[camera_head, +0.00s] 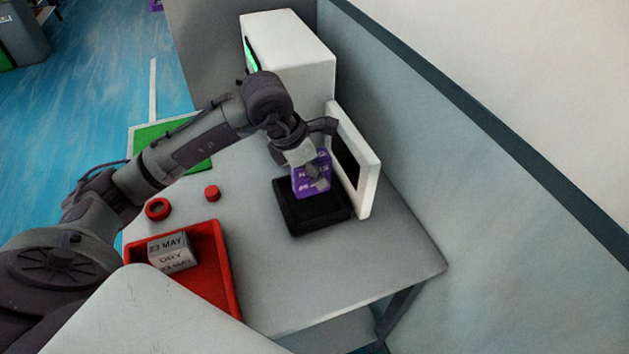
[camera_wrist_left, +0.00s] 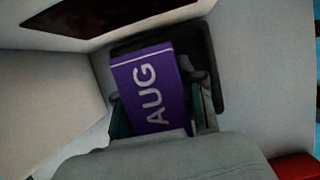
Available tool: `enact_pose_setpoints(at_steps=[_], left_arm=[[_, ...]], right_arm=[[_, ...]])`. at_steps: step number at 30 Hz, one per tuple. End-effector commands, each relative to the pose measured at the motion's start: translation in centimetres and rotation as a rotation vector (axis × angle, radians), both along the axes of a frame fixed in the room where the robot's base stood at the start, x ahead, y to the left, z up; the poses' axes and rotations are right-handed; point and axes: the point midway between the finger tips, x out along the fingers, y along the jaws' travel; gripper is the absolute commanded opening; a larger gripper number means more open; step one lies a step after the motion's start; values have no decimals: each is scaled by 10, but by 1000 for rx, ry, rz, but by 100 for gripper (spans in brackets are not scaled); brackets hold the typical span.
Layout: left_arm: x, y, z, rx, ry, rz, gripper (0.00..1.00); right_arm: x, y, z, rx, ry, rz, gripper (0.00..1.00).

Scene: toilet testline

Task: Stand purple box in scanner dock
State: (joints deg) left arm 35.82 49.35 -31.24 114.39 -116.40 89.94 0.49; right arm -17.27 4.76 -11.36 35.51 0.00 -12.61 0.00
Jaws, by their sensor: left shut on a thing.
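The purple box (camera_head: 309,178) shows in the head view with pale lettering on its side, at the black scanner dock (camera_head: 318,219). My left gripper (camera_head: 312,172) reaches it from above and is shut on it. In the left wrist view the purple box (camera_wrist_left: 152,92) shows a face reading "AUG" between the fingers of my left gripper (camera_wrist_left: 160,95). The dark dock (camera_wrist_left: 203,62) lies around and behind it there. I cannot tell whether the box's bottom touches the dock floor. My right gripper is not in view.
A white panel with a dark screen (camera_head: 366,190) stands right beside the dock. A white machine (camera_head: 297,62) stands behind. A red tray (camera_head: 223,270) holds a grey box (camera_head: 171,253). A red ring (camera_head: 158,208) and red knob (camera_head: 212,193) are left. The table's front right (camera_head: 385,262) is clear.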

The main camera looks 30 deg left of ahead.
Motion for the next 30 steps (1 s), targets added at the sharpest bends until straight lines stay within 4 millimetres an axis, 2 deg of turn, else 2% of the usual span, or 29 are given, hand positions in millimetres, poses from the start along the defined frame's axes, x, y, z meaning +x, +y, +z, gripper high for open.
enact_pose_setpoints(at_steps=[7,19,20,21,24,30], left_arm=[[-1,0,-34,0,4,0,0],[0,1,-42,2,1,-1,0],[-1,1,-41,1,1,0,42],[-1,1,-41,1,2,0,49],[-1,1,-41,1,2,0,64],[-1,1,-41,1,2,0,64]], right_arm=[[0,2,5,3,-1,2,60],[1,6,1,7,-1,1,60],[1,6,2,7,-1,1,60],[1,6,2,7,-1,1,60],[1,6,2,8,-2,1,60],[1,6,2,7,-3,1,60]])
